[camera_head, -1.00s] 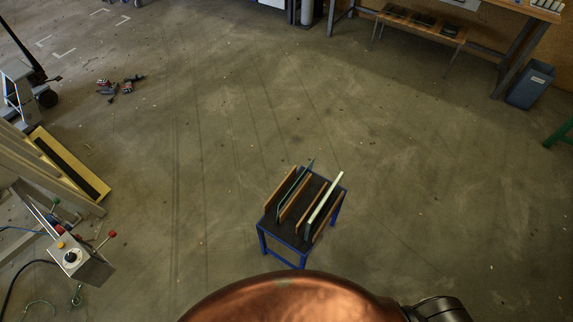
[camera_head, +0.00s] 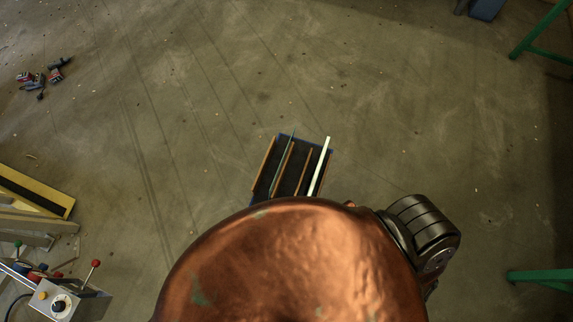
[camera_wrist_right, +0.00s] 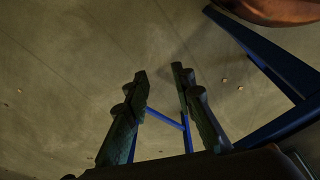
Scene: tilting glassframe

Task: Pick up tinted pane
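A small rack (camera_head: 271,184) with a dark top and wooden slats stands on the floor ahead of me. Its near part is hidden behind my copper-coloured body in the head view. Two thin panes stand in it: a dark teal-edged one (camera_head: 285,161), which looks like the tinted pane, and a pale-edged one (camera_head: 320,166) to its right. My right gripper (camera_wrist_right: 160,75) is open and empty in the right wrist view, with floor and blue rack legs (camera_wrist_right: 165,118) seen beyond its fingers. No pane is clear in that view. My left gripper is not in view.
A control box (camera_head: 67,302) with knobs and a yellow-edged frame (camera_head: 38,192) are at the left. Red and dark tools (camera_head: 44,77) lie at upper left. Green frame parts (camera_head: 540,278) are at the right, a blue bin (camera_head: 487,8) at the top. Floor around the rack is clear.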

